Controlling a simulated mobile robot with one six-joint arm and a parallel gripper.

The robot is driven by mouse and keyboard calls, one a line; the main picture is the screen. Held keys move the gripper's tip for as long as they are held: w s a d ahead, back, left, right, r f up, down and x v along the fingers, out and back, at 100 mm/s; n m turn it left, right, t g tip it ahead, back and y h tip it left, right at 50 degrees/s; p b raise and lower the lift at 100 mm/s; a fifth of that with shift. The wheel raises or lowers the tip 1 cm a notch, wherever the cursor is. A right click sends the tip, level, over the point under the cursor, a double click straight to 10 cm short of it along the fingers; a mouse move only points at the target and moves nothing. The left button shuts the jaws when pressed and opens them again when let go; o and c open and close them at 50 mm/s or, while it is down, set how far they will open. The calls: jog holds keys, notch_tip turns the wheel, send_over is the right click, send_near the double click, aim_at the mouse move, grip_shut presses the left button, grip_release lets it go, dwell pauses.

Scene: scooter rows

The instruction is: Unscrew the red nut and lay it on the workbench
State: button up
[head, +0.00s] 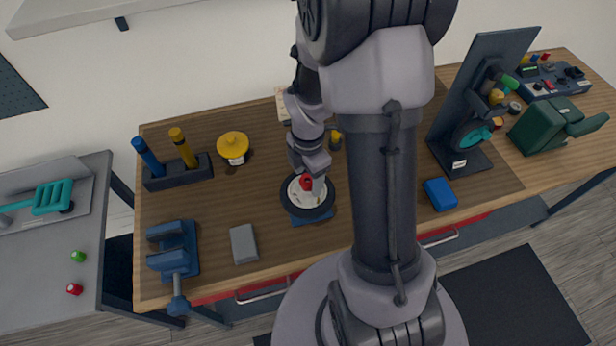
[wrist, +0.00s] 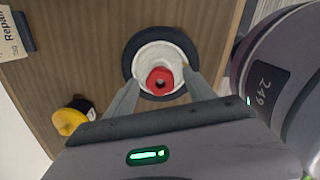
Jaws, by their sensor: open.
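The red nut (head: 306,182) sits at the middle of a small wheel with a pale hub and dark tyre (head: 292,205). The wheel lies flat on a blue base on the wooden workbench (head: 215,210). In the wrist view the red nut (wrist: 160,86) shows as a ring with a dark hole, over the white hub (wrist: 147,61). My gripper (head: 312,181) is open just above the wheel, pointing down. In the wrist view its two fingers stand on either side of the nut, apart from it in the picture. Their exact height over the nut I cannot tell.
A blue vise (head: 174,252) and grey block (head: 244,243) stand left, near the front edge. A tool holder (head: 178,172) and yellow-capped item (head: 233,146) stand behind. A blue box (head: 440,194) and dark stand (head: 466,110) are right. Bare wood lies left of the wheel.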

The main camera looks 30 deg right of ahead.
grip_shut()
jog(key=n+p, duration=0.2)
jog(key=n, duration=0.3)
jog(key=shift+r, duration=0.15)
jog(key=n+p, duration=0.3)
jog(key=n, duration=0.3)
jog(key=shift+p, duration=0.35)
jog(key=shift+n+p, duration=0.6)
jog(key=shift+p, duration=2.5)
jog(key=shift+w+n+p, duration=0.15)
jog(key=shift+n+p, duration=0.25)
jog(key=shift+p, duration=2.35)
jog(key=shift+n+p, duration=0.3)
jog(key=shift+p, duration=1.75)
